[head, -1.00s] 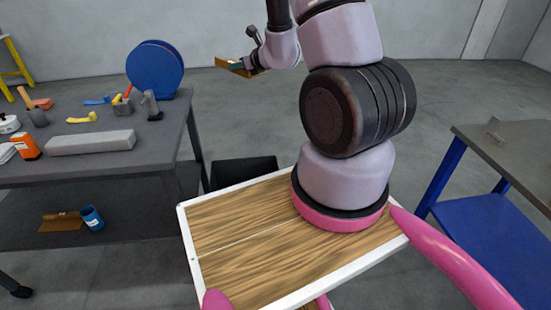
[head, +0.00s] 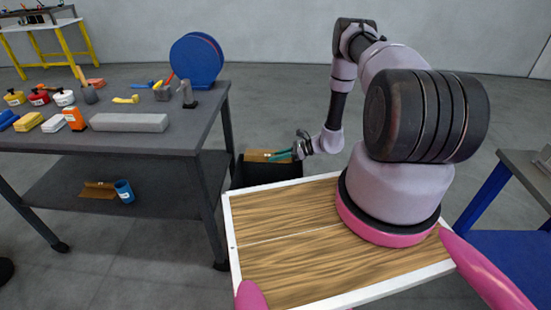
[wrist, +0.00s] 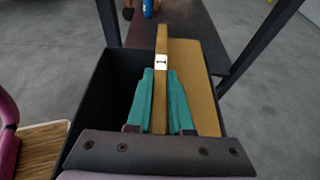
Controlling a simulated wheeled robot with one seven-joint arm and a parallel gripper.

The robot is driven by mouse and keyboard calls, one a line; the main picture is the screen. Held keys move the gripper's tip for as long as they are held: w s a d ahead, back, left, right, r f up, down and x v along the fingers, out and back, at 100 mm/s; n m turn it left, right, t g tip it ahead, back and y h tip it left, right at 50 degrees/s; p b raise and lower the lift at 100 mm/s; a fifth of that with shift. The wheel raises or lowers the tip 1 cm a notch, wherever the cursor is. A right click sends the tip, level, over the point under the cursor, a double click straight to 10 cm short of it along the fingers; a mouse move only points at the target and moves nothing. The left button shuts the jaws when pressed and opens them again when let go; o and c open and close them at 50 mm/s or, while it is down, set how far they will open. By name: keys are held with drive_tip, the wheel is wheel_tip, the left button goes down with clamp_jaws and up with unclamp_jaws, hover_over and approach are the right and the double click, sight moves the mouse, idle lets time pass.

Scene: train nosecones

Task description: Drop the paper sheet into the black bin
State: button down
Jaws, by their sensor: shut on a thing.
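My gripper (head: 284,155) is low over the black bin (head: 250,178), its teal fingers pointing left in the head view. In the wrist view the two fingers (wrist: 160,85) are shut on the paper sheet (wrist: 198,72). The sheet is brown and bent, with an upright fold between the fingers and a broad flap to the right. In the head view the sheet (head: 257,156) shows at the bin's opening. The bin's dark wall (wrist: 90,108) shows at left in the wrist view. I cannot tell how far the sheet dips below the rim.
A grey workbench (head: 150,145) with tools and bottles stands left of the bin. Its lower shelf holds another brown bent piece (head: 98,190) and a blue can (head: 124,190). My wooden-topped base is close to the bin. A second table (head: 525,175) stands at right.

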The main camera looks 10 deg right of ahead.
drive_tip(key=shift+s+f, duration=0.15)
drive_tip(key=shift+f, duration=0.3)
drive_tip(key=shift+a+f, duration=0.1)
drive_tip(key=shift+f, duration=2.7)
drive_tip(key=c, duration=0.7)
unclamp_jaws()
drive_tip(key=shift+c, duration=0.2)
drive_tip(key=v, duration=1)
drive_tip(key=shift+d+r, duration=0.2)
drive_tip(key=shift+d, duration=0.2)
